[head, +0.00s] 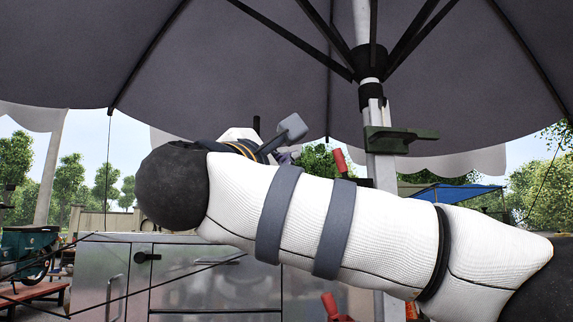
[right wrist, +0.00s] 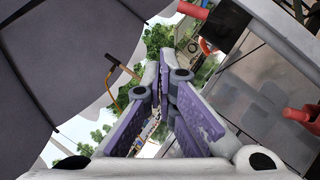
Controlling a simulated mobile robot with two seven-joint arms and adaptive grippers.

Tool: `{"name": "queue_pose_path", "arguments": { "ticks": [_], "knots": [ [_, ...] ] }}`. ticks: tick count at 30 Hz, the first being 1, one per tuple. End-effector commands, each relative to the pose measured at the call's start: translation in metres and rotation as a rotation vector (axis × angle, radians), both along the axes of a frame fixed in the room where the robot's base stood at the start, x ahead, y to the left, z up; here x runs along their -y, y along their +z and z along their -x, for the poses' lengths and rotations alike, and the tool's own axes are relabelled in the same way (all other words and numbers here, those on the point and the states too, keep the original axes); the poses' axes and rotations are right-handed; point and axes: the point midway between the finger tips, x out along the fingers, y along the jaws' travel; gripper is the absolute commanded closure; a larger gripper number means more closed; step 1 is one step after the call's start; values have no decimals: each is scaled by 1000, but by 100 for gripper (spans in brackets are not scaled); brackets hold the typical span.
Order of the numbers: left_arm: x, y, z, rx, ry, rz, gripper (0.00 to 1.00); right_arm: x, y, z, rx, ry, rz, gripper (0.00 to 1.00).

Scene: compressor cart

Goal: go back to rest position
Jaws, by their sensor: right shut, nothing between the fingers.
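My right arm, in a white sleeve with grey straps, spans the middle of the head view from the lower right. My right gripper (head: 284,157) is mostly hidden behind it, with only a small purple part showing. In the right wrist view the purple-padded fingers of my right gripper (right wrist: 168,78) come together at their tips with nothing held between them. My left gripper and left arm are not in view.
A grey umbrella (head: 230,60) spreads overhead on a white pole (head: 380,170) with a dark green clamp (head: 400,139). A metal cabinet (head: 215,290) stands behind my arm. Red handles (head: 340,162) stick up near the pole, and another red handle (right wrist: 300,118) shows in the wrist view.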

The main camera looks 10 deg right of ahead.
Motion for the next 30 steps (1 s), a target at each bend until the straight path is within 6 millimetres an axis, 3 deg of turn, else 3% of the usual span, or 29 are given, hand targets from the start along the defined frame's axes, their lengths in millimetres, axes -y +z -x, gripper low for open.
{"name": "queue_pose_path", "arguments": {
  "ticks": [11, 14, 17, 18, 20, 22, 26, 27, 30],
  "knots": [
    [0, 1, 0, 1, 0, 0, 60, -2, -1, -1, -4, 2, 14, 100],
    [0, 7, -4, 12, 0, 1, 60, -26, -24, -13, -67, 13, 207, 100],
    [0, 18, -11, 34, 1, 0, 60, -72, -89, -33, -200, 42, 626, 100],
    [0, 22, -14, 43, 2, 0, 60, -90, -124, -39, -256, 63, 817, 100],
    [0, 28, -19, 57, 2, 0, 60, -112, -180, -41, -327, 97, 1086, 100],
    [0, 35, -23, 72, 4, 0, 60, -129, -248, -36, -395, 149, 1384, 100],
    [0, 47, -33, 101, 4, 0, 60, -138, -373, -3, -467, 281, 1899, 100],
    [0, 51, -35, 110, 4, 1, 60, -135, -410, 13, -474, 333, 2047, 100],
    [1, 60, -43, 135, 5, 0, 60, -118, -496, 62, -456, 488, 2397, 100]
  ]
}}
